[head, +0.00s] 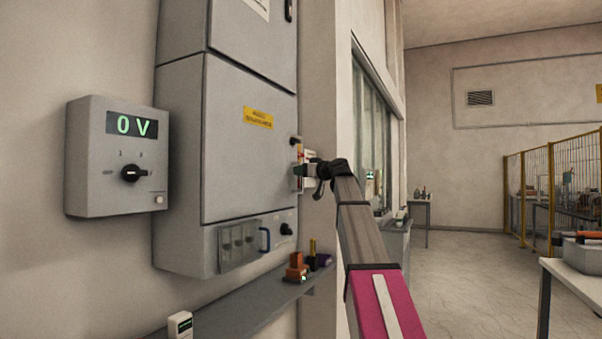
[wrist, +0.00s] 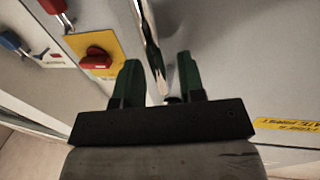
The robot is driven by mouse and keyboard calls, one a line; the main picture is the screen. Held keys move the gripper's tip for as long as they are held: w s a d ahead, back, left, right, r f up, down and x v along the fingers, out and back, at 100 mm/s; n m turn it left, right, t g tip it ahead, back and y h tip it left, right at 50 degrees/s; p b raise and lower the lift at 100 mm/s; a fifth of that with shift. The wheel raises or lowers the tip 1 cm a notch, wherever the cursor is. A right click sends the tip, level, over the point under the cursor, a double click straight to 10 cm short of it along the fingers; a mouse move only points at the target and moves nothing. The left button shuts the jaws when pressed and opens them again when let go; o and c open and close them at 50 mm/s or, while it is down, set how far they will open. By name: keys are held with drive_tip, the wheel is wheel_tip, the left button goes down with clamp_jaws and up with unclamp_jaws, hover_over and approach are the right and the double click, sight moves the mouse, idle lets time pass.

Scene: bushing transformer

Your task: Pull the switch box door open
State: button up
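The grey switch box (head: 185,180) hangs on the left wall. Its large front door (head: 240,165) looks closed and has a yellow label, which also shows in the wrist view (wrist: 288,131). My gripper (head: 308,171) is at the right edge of this door. In the wrist view my gripper (wrist: 160,82) has two green fingers standing apart. A shiny metal strip (wrist: 150,45), perhaps the door's handle or edge, runs down between them. I cannot tell whether either finger touches it. A small dark part shows low between the fingers.
The box's side carries a red rotary switch (wrist: 96,58) on a yellow plate, plus red and blue levers, close to my gripper. A 0 V meter box (head: 110,190) is left of the door. A shelf (head: 250,308) with small parts runs below. Open floor (head: 460,290) lies right.

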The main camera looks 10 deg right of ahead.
drive_tip(key=shift+w+a, duration=0.2)
clamp_jaws()
